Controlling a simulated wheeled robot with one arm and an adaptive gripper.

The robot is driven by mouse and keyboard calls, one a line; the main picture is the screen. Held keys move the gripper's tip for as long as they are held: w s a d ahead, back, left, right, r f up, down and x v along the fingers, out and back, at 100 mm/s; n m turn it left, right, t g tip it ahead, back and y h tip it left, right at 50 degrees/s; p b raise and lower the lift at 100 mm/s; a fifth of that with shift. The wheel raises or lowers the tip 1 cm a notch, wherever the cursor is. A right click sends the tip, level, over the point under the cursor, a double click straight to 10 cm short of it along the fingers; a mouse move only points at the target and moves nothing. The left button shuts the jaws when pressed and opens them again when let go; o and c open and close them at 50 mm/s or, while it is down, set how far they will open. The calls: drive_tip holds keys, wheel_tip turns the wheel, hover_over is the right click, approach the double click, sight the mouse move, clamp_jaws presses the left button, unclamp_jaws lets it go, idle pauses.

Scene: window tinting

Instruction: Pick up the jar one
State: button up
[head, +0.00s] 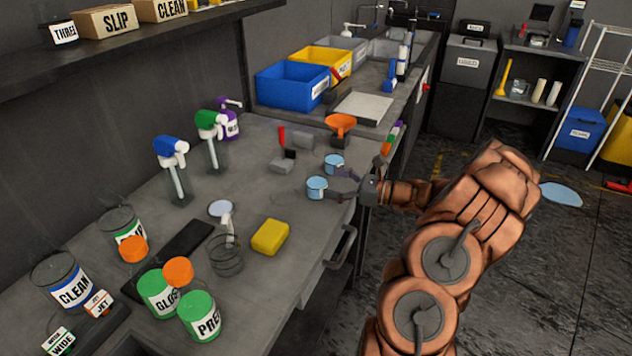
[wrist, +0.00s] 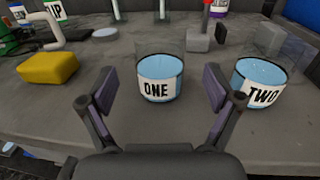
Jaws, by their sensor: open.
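The jar labelled ONE (wrist: 157,91) is clear glass with light blue contents, upright on the grey bench. It stands straight ahead of my gripper (wrist: 157,80) in the wrist view, framed between the two spread fingers. In the head view this jar (head: 316,189) is at the bench's right side, just left of my gripper (head: 342,184). My gripper is open and empty, reaching in low from the bench's front edge. Whether the fingertips reach beside the jar is hard to tell.
A similar jar labelled TWO (wrist: 262,95) stands close to the right finger; it also shows in the head view (head: 334,162). A yellow sponge (wrist: 48,67) lies to the left. Grey blocks (wrist: 199,42) sit behind the jars.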

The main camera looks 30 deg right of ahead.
sight(317, 179)
drive_tip(key=p+x, duration=0.1)
drive_tip(key=x, duration=0.3)
drive_tip(key=shift+w+a+f, duration=0.15)
drive_tip(key=shift+w+a, duration=0.15)
drive_tip(key=shift+c, duration=0.2)
drive_tip(key=c, duration=1.2)
drive_tip(key=shift+c, duration=0.2)
